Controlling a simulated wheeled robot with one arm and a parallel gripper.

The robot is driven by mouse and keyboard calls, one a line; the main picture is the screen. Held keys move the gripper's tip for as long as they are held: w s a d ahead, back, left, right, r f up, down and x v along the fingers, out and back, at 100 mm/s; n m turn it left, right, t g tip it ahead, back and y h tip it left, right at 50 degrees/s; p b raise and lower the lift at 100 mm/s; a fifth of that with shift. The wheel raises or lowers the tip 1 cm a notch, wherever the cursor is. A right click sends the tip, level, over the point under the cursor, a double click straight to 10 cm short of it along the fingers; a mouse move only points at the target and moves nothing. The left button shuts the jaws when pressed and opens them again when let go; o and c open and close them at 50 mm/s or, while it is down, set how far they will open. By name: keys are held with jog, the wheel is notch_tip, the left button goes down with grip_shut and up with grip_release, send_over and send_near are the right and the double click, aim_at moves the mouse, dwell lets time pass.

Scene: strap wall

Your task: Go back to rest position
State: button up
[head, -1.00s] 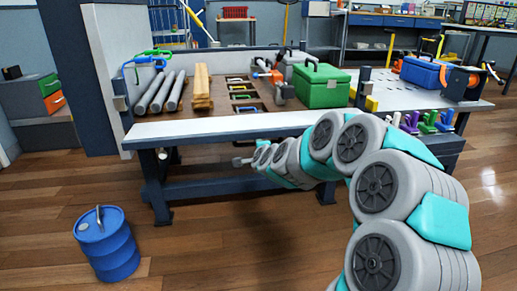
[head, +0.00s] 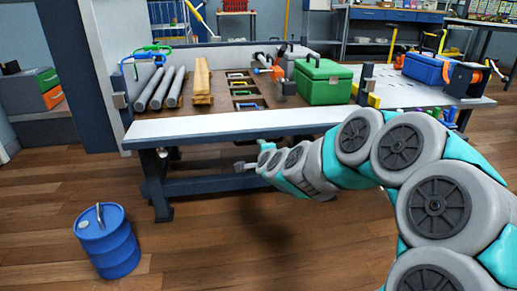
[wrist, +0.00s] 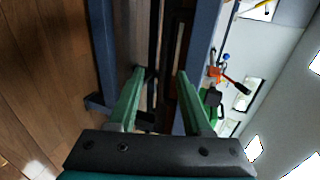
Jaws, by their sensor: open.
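My gripper (head: 240,166) is at the end of my grey and teal arm, in front of the workbench (head: 230,125) and below its top edge in the head view. In the wrist view my gripper (wrist: 160,75) shows two green fingers standing apart with nothing between them. The floor (wrist: 45,80) lies to the left in that view. I cannot tell the exact gap between the fingers and the bench.
On the bench are grey pipes (head: 162,88), wooden boards (head: 202,82), a green toolbox (head: 323,82) and a blue toolbox (head: 424,68). A blue barrel (head: 107,241) stands on the floor at the left. The floor between the barrel and my arm is clear.

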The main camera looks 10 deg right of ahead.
jog(key=shift+v, duration=1)
jog(key=shift+r, duration=0.1)
jog(key=s+a+f+n+g+y, duration=0.25)
jog(key=s+a+n, duration=0.2)
jog(key=s, duration=0.35)
jog(key=s+a+f+n+g+y, duration=0.1)
jog(key=s+a+n+g+y, duration=0.1)
jog(key=s+a+n+g, duration=0.35)
jog(key=s+d+f+n+g+h, duration=0.1)
jog(key=s+d+n+g+h, duration=0.2)
jog(key=s, duration=0.9)
jog(key=s+d+f+n+g, duration=0.15)
jog(key=s+d, duration=0.25)
jog(key=s, duration=0.7)
jog(key=s+d+f+n+g+h, duration=0.1)
jog(key=s+d+n+g+h, duration=0.2)
jog(key=s, duration=0.9)
notch_tip(320, 180, up, 12)
jog(key=y+p, duration=0.1)
jog(key=p, duration=1.1)
jog(key=shift+w+d+n, duration=0.25)
jog(key=shift+d+n, duration=0.1)
